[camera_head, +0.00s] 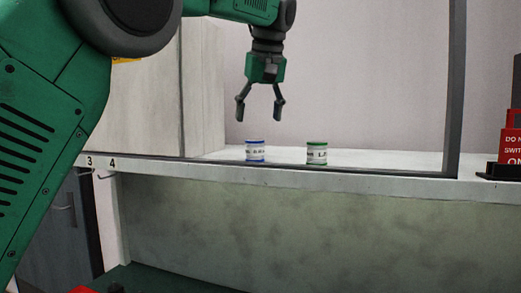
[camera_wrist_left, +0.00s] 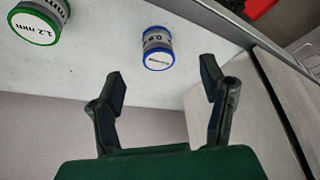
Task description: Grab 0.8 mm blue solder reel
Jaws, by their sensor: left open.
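The blue solder reel (camera_head: 255,151) stands on the white shelf, with blue rims and a pale label. In the left wrist view the blue reel (camera_wrist_left: 157,47) shows "0.8" on its side and lies ahead of the fingertips, between their lines. My left gripper (camera_head: 260,118) is open and empty, pointing down above the blue reel, with a clear gap between them. Its two fingers (camera_wrist_left: 164,85) also show spread apart in the left wrist view. My right gripper is not in view.
A green-rimmed reel (camera_head: 317,153), marked 1.2 mm in the left wrist view (camera_wrist_left: 40,22), stands right of the blue one in the head view. A dark frame post (camera_head: 455,90) borders the shelf at right. A cabinet (camera_head: 150,95) stands at left. A red box (camera_head: 511,145) is far right.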

